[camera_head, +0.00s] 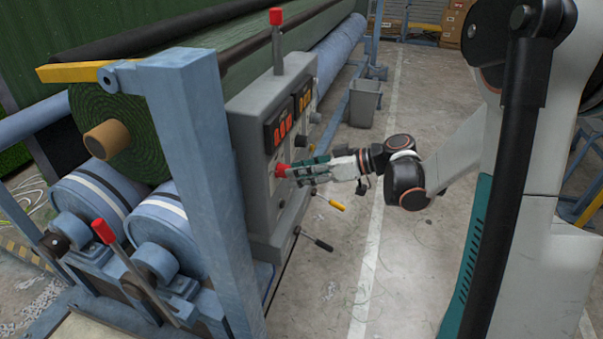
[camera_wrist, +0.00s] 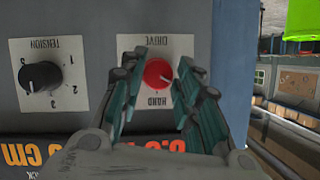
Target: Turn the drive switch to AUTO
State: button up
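The drive switch is a round red knob (camera_wrist: 157,73) on a pale plate (camera_wrist: 157,48) marked DRIVE and HAND, upside down in the wrist view. No AUTO mark is visible; the fingers cover the plate's sides. I cannot clearly tell which mark the knob points at. My gripper (camera_wrist: 158,68) is open, with one green finger on each side of the knob and visible gaps between. In the head view, my gripper (camera_head: 294,170) is at the grey control box (camera_head: 254,205), its tips close to the red knob (camera_head: 280,170).
A black TENSION dial (camera_wrist: 40,76) sits beside the drive plate. Lit displays (camera_head: 279,129) are above the knob. A yellow-tipped lever (camera_head: 336,206) and a black-handled lever (camera_head: 318,243) stick out below my gripper. A grey bin (camera_head: 364,102) stands behind. Floor to the right is open.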

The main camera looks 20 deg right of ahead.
jog(key=shift+s+d, duration=0.1)
grip_shut()
jog(key=m+y+b, duration=0.2)
jog(key=m, duration=0.5)
jog(key=m+y+b, duration=0.2)
jog(key=m+y, duration=0.1)
jog(key=m, duration=0.4)
jog(key=m+y+b, duration=0.3)
jog(key=m, duration=0.3)
jog(key=shift+f+m, duration=0.35)
jog(key=shift+m, duration=0.05)
dwell(0.6)
jog(key=shift+c, duration=1.6)
grip_release()
